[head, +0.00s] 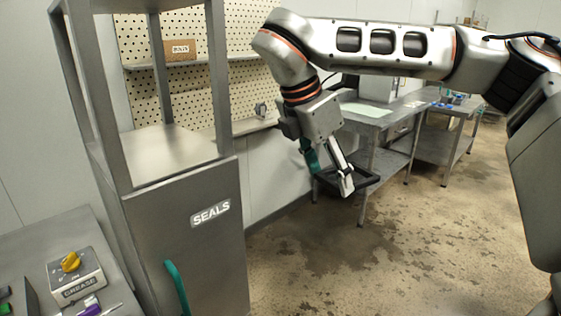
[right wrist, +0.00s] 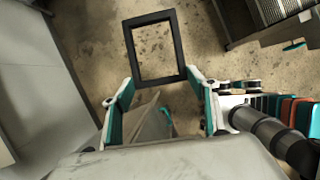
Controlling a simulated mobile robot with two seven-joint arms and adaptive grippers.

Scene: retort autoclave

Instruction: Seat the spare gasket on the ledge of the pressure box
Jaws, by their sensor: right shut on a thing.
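The spare gasket, a black rectangular frame, shows in the right wrist view (right wrist: 179,45) and in the head view (head: 368,184). My right gripper (head: 343,178) is shut on it and holds it in the air, well above the floor. In the right wrist view, my right gripper (right wrist: 160,85) has its white-and-teal fingers at the gasket's near edge, and the open frame extends beyond them. The pressure box and its ledge are not recognisable in either view. My left gripper is not in view.
A grey cabinet marked SEALS (head: 185,238) with an open shelf stands left of my right gripper. A GREASE box with a yellow knob (head: 75,275) sits on the bench at lower left. Metal tables (head: 372,115) stand behind the gripper. The floor (head: 370,255) in front is clear.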

